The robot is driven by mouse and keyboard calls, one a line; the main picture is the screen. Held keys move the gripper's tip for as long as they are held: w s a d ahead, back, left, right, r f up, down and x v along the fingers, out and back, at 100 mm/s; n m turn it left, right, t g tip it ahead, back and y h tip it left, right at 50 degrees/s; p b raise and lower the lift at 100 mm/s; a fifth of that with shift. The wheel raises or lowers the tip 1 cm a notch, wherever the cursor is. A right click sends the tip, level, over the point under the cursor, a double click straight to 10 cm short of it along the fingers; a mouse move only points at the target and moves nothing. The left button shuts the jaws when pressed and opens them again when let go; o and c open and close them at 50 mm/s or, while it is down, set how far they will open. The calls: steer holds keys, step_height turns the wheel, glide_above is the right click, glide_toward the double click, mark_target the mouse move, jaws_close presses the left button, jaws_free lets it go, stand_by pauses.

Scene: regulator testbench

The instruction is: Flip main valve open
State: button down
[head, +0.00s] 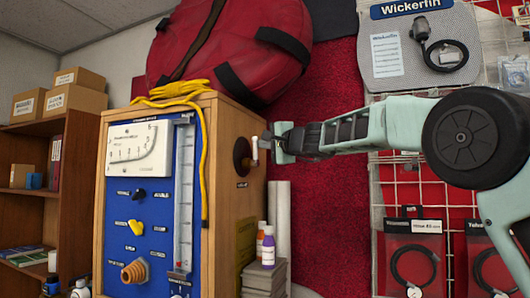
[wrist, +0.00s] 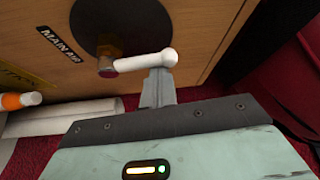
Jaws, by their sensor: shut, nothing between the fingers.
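The main valve is on the right side of the wooden test bench (head: 228,185). It has a white lever (head: 255,151) on a dark round plate (head: 241,160). In the wrist view the white lever (wrist: 146,62) lies roughly across the picture, its rounded end at the right, and its pivot is on the black plate (wrist: 112,22). A partly readable "MAIN" label (wrist: 58,44) is beside it. My gripper (wrist: 160,82) is shut and empty, its fingertips right at the lever's outer half. I cannot tell whether they touch it. In the head view my gripper (head: 272,143) is just right of the lever.
The bench's blue panel (head: 148,208) carries a gauge, knobs and a tall scale. A yellow cable (head: 182,92) hangs over the top, below a red bag (head: 232,45). Bottles (head: 268,248) and white rolls (head: 281,215) stand below the valve. A wire rack is at the right.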

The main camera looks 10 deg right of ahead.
mark_target(257, 155)
steer(key=n+b, duration=0.1)
steer(key=b, duration=0.3)
steer(key=s+a+f+n+t+y+b, duration=0.1)
steer(key=n+b, duration=0.1)
steer(key=b, duration=0.2)
steer(key=n+y+b, duration=0.1)
steer(key=b, duration=0.4)
steer(key=shift+s+a+f+n, duration=0.15)
steer(key=shift+s+f+n, duration=0.15)
steer(key=shift+s+n, duration=0.1)
steer(key=shift+s+a+f+n+y+b, duration=0.35)
steer(key=shift+n+y+b, duration=0.2)
steer(key=shift+n+b, duration=0.7)
steer(key=shift+s+a+f+n+y+b, duration=0.25)
steer(key=shift+s+n+y+b, duration=0.4)
steer(key=shift+b, duration=1.05)
steer(key=shift+s+a+f+n+y+b, duration=0.2)
steer(key=shift+a+f+n+y+b, duration=0.15)
steer(key=shift+n+b, duration=0.95)
steer(key=shift+b, duration=0.4)
steer(key=shift+f, duration=0.1)
